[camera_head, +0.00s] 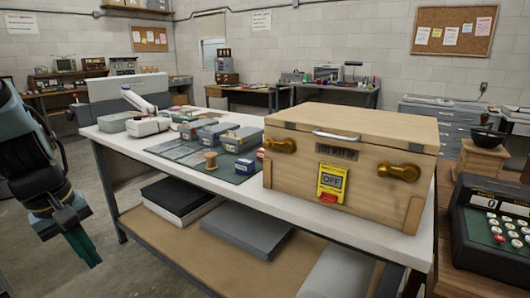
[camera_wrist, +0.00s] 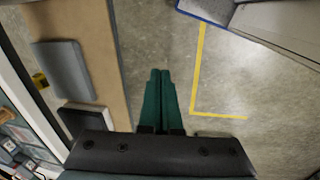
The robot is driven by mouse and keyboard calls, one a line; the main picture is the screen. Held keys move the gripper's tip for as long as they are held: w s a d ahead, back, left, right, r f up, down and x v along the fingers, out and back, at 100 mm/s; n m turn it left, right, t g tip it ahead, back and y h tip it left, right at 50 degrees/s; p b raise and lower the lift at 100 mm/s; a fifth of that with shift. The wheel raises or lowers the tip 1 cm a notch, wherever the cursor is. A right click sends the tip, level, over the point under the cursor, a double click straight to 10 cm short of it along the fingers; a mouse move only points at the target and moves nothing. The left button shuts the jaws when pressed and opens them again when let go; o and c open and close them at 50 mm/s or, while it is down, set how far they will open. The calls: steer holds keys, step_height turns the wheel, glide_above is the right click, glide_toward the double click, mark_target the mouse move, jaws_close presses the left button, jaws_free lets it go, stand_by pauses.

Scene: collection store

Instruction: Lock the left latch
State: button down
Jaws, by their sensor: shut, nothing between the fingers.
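A wooden case (camera_head: 345,165) with a closed lid stands on the right part of the white table. The left latch (camera_head: 280,145) is a brass piece on the case's front, lying roughly level. The right latch (camera_head: 397,172) is a similar brass piece, also roughly level. A yellow tag reading OFF (camera_head: 332,183) is between them, lower down. My gripper (camera_head: 86,250) hangs at the left, in front of the table and well apart from the case. Its green fingers are together and empty, as the wrist view (camera_wrist: 159,95) also shows. The case is not in the wrist view.
A cash register (camera_head: 492,235) stands at the right. Floor is open at the left.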

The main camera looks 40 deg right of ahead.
mark_target(276, 146)
steer(key=d+r+n+h, duration=0.3)
steer(key=d+n, duration=0.4)
steer(key=d, duration=0.4)
steer(key=d+r+n+h, duration=0.3)
steer(key=d+n, duration=0.5)
steer(key=d, duration=0.3)
steer(key=d+r+n+h+p, duration=0.1)
steer(key=d+r+n+h, duration=0.2)
steer(key=d, duration=0.8)
steer(key=shift+s+d+n+t+h, duration=0.2)
steer(key=shift+n+t+h, duration=0.2)
steer(key=shift+n+h, duration=1.45)
steer(key=shift+d+r+n+y, duration=0.1)
steer(key=shift+n+y, duration=0.45)
steer(key=w+d+p, duration=0.3)
steer(key=d+p, duration=0.1)
steer(key=d, duration=0.4)
steer(key=shift+d+p, duration=0.35)
steer(key=shift+d, duration=0.05)
